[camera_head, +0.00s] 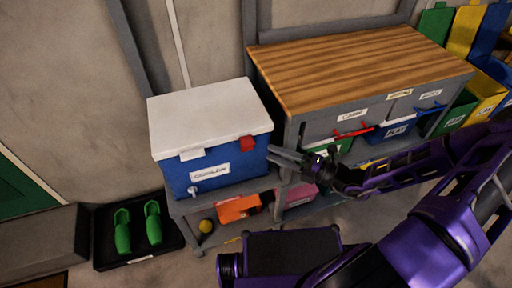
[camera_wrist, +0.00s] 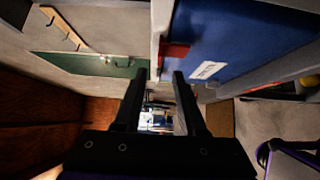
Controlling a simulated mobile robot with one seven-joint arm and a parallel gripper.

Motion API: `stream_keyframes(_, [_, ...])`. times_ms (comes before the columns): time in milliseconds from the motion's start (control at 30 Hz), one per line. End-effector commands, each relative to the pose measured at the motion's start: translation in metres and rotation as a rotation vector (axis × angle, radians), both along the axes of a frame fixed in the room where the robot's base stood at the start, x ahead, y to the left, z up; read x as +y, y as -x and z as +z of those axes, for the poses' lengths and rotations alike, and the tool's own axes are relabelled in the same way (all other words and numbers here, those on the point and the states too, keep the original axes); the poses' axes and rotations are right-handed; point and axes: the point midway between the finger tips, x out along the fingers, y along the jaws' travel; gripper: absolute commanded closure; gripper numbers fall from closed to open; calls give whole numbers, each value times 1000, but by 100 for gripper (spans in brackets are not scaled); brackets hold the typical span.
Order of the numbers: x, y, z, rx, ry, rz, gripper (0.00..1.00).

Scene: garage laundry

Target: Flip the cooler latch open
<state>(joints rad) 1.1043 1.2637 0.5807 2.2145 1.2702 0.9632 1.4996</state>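The cooler (camera_head: 228,166) has a blue body, a white lid (camera_head: 208,112) and a "COOLER" label. It stands on a low grey shelf. A red latch (camera_head: 247,143) sits at the lid seam on the front right. A pale latch (camera_head: 192,154) sits on the front left. My gripper (camera_head: 272,155) is just right of the cooler, its fingers pointing left near the front right corner. In the wrist view my gripper (camera_wrist: 158,76) is open with nothing between its fingers. The red latch (camera_wrist: 176,50) is just beyond the right finger there, apart from it as far as I can tell.
A wood-topped workbench (camera_head: 350,65) with drawers stands right of the cooler. An orange bin (camera_head: 238,208) and a yellow ball (camera_head: 206,226) are below it. Green shoes (camera_head: 122,231) lie on a black tray at left. Floor in front is partly covered by my arm.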

Motion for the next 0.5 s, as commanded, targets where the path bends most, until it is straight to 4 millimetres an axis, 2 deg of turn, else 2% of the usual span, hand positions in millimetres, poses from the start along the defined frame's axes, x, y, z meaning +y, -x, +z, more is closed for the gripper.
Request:
stream_keyframes(33, [11,-4,0,0,-4,4,60])
stream_keyframes(200, [37,-20,0,0,-2,3,60])
stream_keyframes(500, [57,-32,0,-1,0,1,60])
